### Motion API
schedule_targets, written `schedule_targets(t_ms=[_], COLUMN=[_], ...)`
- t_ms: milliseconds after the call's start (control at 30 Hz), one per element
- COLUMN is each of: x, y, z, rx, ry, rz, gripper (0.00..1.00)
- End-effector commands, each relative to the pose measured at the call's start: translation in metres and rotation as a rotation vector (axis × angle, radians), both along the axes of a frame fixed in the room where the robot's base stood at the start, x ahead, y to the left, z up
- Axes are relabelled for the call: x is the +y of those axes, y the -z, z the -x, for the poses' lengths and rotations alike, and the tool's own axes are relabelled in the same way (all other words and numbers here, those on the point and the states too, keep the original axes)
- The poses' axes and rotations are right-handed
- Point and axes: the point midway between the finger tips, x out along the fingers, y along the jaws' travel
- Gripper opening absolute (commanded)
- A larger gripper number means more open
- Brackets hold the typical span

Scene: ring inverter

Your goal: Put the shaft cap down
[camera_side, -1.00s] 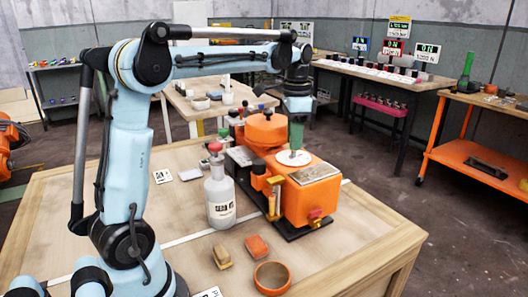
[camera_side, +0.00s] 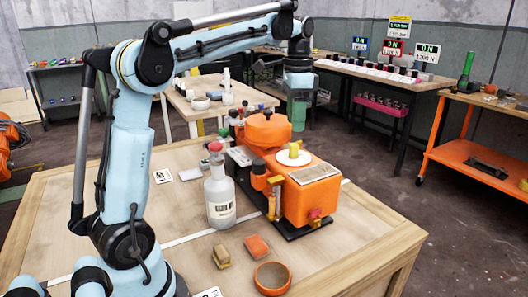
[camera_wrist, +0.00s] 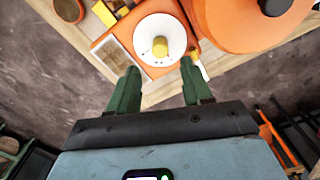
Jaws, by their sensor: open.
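The shaft cap appears to be the small yellow cylinder (camera_side: 294,150) on the white disc (camera_side: 287,160) on top of the orange machine (camera_side: 306,200). It stands upright near the disc's middle, and the wrist view shows the yellow cap (camera_wrist: 160,46) from above. I cannot tell whether it sits on a shaft. My gripper (camera_side: 297,122) hangs above the machine with clear space between it and the cap. In the wrist view, the green fingers of my gripper (camera_wrist: 158,70) are spread apart with nothing between them.
A white bottle with a red cap (camera_side: 218,195) stands left of the machine. A round orange drum (camera_side: 268,128) rises behind the disc. An orange block (camera_side: 257,245), a tan block (camera_side: 221,256) and an orange bowl (camera_side: 272,277) lie in front. The table's right side is clear.

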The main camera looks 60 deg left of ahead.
Motion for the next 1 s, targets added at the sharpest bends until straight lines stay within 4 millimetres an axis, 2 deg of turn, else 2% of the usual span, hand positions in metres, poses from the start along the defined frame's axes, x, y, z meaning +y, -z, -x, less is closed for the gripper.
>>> schedule_targets(t_ms=[200, 500, 800, 1000], x=[0.0, 0.0, -0.002, -0.023], y=[-0.034, -0.067, -0.079, -0.071], z=[0.0, 0.0, 0.0, 0.004], rx=[0.0, 0.0, -0.006, -0.084], ry=[0.0, 0.0, -0.003, -0.05], rz=[0.0, 0.0, -0.002, -0.022], gripper=[0.49, 0.49, 0.49, 0.49])
